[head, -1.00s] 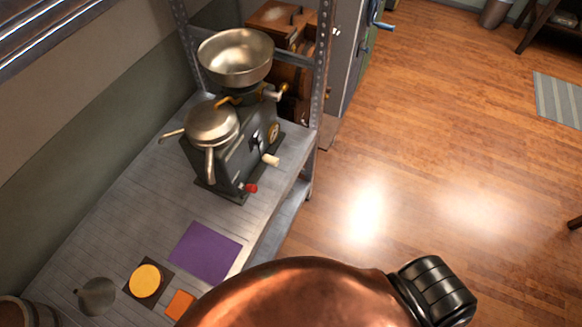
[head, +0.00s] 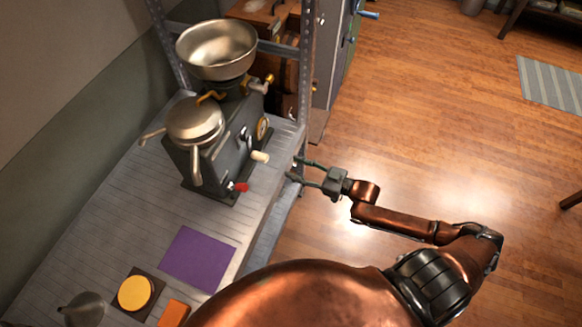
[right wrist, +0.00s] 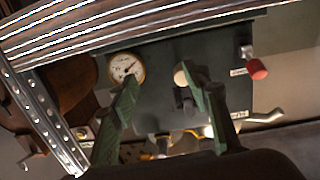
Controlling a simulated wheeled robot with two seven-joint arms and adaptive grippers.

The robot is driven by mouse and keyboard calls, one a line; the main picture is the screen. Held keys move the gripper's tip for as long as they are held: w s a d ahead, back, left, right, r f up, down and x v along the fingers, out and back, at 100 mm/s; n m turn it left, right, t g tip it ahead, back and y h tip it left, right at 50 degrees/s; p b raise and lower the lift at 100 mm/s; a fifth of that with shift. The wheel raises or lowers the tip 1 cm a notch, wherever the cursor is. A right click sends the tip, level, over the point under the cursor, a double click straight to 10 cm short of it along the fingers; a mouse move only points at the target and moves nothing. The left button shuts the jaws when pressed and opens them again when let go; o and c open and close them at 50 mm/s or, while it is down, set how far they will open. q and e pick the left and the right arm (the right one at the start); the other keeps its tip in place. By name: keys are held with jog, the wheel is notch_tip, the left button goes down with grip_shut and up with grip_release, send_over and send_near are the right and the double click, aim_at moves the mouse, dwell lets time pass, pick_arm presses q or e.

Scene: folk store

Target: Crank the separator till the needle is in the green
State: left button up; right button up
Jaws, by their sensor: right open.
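The separator (head: 224,162) is a dark grey machine with a metal bowl (head: 216,50) on top and spouts at its left. Its crank has a cream grip (head: 260,156) on the right side, seen in the right wrist view (right wrist: 181,76) near one finger. The round gauge (head: 262,127) also shows in the right wrist view (right wrist: 126,68); its needle is visible, but its colour zones are too small to read. My right gripper (head: 294,168) is open and empty at the bench's right edge, fingers toward the crank and apart from it. My left gripper is out of view.
A red knob (head: 240,187) sits low on the separator. A metal shelf post (head: 304,75) rises close behind the gripper. A purple mat (head: 198,259), a yellow round (head: 136,293) and an orange block (head: 174,314) lie on the bench (head: 100,220). The floor to the right is open.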

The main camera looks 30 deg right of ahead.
aim_at(267, 159)
jog(key=shift+n+y, duration=0.3)
jog(key=shift+y, duration=0.4)
jog(key=w+a+r+b, duration=0.1)
jog(key=w+a, duration=0.1)
jog(key=a, duration=0.1)
jog(key=w+a+r+b, duration=0.1)
jog(key=w+a, duration=0.2)
jog(key=w+a+r+b, duration=0.1)
jog(key=w+a, duration=0.1)
jog(key=a, duration=0.1)
jog(key=shift+w+r, duration=0.3)
jog(key=shift+w, duration=0.05)
jog(key=shift+w+a+r, duration=0.1)
jog(key=shift+r, duration=0.05)
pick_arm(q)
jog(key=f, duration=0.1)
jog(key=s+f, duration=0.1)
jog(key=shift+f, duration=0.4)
pick_arm(e)
jog(key=c, duration=0.9)
jog(key=shift+c, duration=0.2)
